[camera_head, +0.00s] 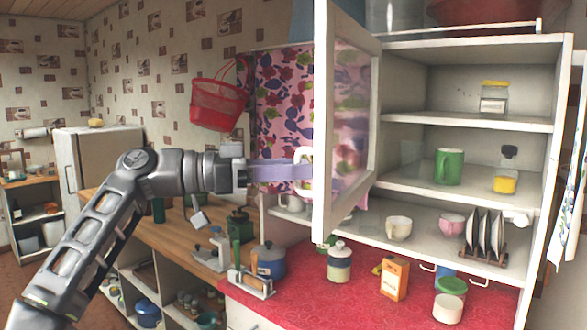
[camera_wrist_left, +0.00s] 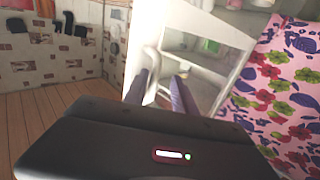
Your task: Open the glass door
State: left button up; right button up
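The glass door (camera_head: 346,120) of the wall cabinet has a white frame and stands swung wide open towards me. Its white handle (camera_head: 303,157) is on the door's left face. My left gripper (camera_head: 300,171) reaches in from the left at the handle. In the left wrist view the two fingers (camera_wrist_left: 160,80) are spread apart, with the curved handle (camera_wrist_left: 152,62) by the left finger and a gap to the right one. Whether a finger touches the handle I cannot tell. The door frame (camera_wrist_left: 215,28) also shows there. My right gripper is out of view.
The open cabinet shelves (camera_head: 460,118) hold a green mug (camera_head: 448,166), a jar and cups. Below, the red counter (camera_head: 330,300) carries a bottle (camera_head: 339,262) and an orange box (camera_head: 394,278). A floral cloth (camera_head: 283,105) hangs behind the door. A red basket (camera_head: 217,103) hangs on the wall.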

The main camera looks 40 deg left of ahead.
pick_arm(q)
jog(key=v, duration=0.8)
jog(key=shift+b, duration=0.3)
jog(key=shift+w, duration=0.1)
